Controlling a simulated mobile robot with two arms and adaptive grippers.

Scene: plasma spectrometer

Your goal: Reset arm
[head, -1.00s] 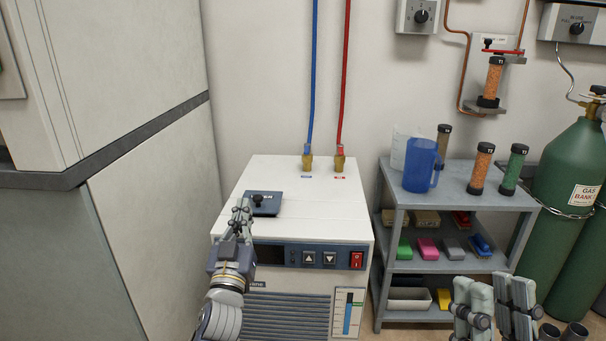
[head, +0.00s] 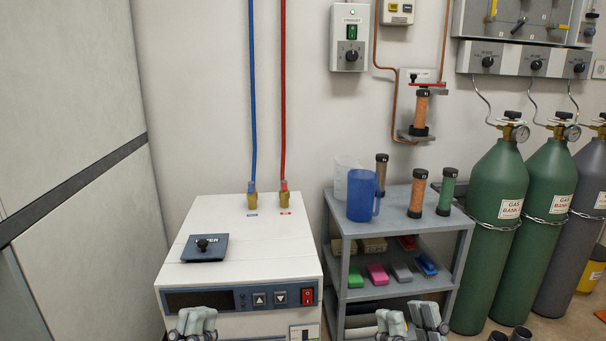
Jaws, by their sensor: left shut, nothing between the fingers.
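My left gripper (head: 195,322) is at the bottom edge of the head view, in front of the white chiller (head: 300,235). Its fingers are together and hold nothing. My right gripper (head: 410,322) is at the bottom edge, in front of the grey shelf unit. Its two fingers stand apart with nothing seen between them. Both arms behind the grippers are out of view. The dark blue cap plate with a black knob (head: 205,248) lies on the chiller's top, clear of both grippers.
The grey shelf unit (head: 455,222) holds a blue jug (head: 361,196), several capped tubes and small coloured boxes. Green gas cylinders (head: 497,200) stand at the right. A blue hose (head: 252,100) and a red hose (head: 283,100) rise from the chiller. A pale cabinet wall stands at the left.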

